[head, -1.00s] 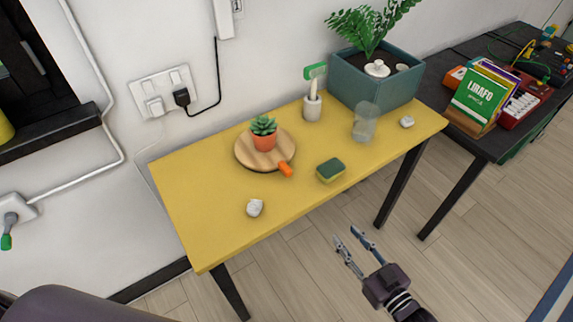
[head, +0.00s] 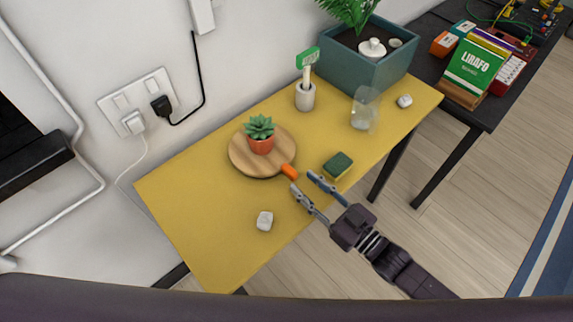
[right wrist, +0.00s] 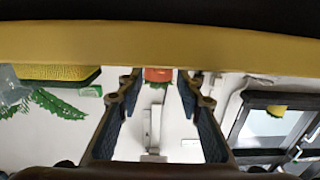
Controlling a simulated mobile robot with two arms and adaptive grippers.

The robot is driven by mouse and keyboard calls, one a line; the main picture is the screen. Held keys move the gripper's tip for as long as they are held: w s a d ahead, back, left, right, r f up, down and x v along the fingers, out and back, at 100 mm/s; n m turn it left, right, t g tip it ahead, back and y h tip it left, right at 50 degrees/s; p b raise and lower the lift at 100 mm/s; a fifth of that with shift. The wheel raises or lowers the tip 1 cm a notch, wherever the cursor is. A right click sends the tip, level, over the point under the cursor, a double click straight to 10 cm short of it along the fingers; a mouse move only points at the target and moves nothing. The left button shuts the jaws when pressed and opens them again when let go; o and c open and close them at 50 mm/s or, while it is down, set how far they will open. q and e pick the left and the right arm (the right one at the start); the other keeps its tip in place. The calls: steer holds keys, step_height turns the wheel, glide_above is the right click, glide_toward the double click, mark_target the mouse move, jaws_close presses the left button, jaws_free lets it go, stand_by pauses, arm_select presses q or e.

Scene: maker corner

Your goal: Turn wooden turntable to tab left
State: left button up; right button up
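The round wooden turntable (head: 242,164) lies on the yellow table in the head view, with a succulent in an orange pot (head: 261,144) on it. Its orange tab (head: 289,171) points to the lower right, toward the table's front edge. My right gripper (head: 302,181) is open, its fingertips just in front of the tab. I see no contact. In the right wrist view, both fingers (right wrist: 158,100) stand apart with an orange thing between their tips; I cannot tell whether it is the tab or the pot. My left gripper is not in view.
A green-and-yellow sponge (head: 338,166) lies just right of the right fingers, and a white lump (head: 265,221) to their left. A clear glass (head: 364,109), a white cup (head: 305,97) and a teal planter (head: 366,66) stand farther back. The yellow table's (head: 205,225) left part is clear.

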mark_target(296, 176)
steer(key=x, duration=0.5)
steer(key=shift+r+p, duration=0.1)
steer(key=shift+p, duration=0.25)
steer(key=shift+w+a, duration=0.2)
steer(key=shift+w, duration=0.05)
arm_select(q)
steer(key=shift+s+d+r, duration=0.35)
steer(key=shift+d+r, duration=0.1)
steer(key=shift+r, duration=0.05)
arm_select(e)
jaws_close()
